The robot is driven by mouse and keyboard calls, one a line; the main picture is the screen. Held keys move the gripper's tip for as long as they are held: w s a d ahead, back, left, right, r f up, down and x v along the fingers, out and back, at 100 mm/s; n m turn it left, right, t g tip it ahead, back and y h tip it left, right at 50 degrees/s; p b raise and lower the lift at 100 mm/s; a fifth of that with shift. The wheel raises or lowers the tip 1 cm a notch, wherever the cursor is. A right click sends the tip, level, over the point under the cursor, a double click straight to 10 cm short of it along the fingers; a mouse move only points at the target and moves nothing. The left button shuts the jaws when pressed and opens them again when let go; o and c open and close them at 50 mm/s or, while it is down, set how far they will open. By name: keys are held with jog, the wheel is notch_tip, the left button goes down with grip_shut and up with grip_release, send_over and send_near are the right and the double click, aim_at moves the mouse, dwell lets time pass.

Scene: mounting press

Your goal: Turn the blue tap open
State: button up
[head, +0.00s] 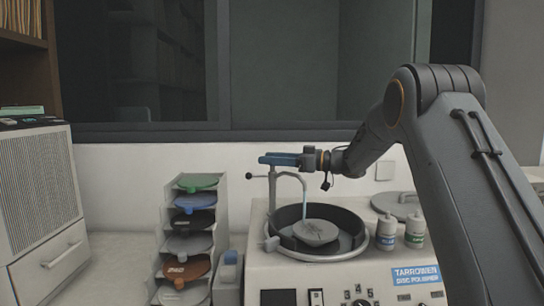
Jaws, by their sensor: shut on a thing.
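The tap is a thin grey pipe (272,196) standing at the back left of the polisher's round bowl (345,214). Its spout curves over the bowl. A short side rod with a dark knob (249,176) points left from it. My gripper (270,159) reaches in from the right, level, at the top of the tap. It is shut on the blue tap's top; blue shows there, but the fingers and handle are hard to tell apart. A pale streak below the spout may be water; I cannot be sure.
A rack of coloured discs (187,241) stands left of the polisher (380,272). A wall is behind.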

jog(key=shift+n+g+y+b, duration=0.4)
jog(key=shift+n+g+b, duration=1.05)
jog(key=shift+g, duration=1.15)
jog(key=shift+n+g, duration=0.4)
jog(key=shift+n, duration=0.05)
jog(key=o, duration=1)
jog(key=shift+o, duration=0.2)
jog(key=d+b, duration=0.2)
jog(key=d, duration=0.6)
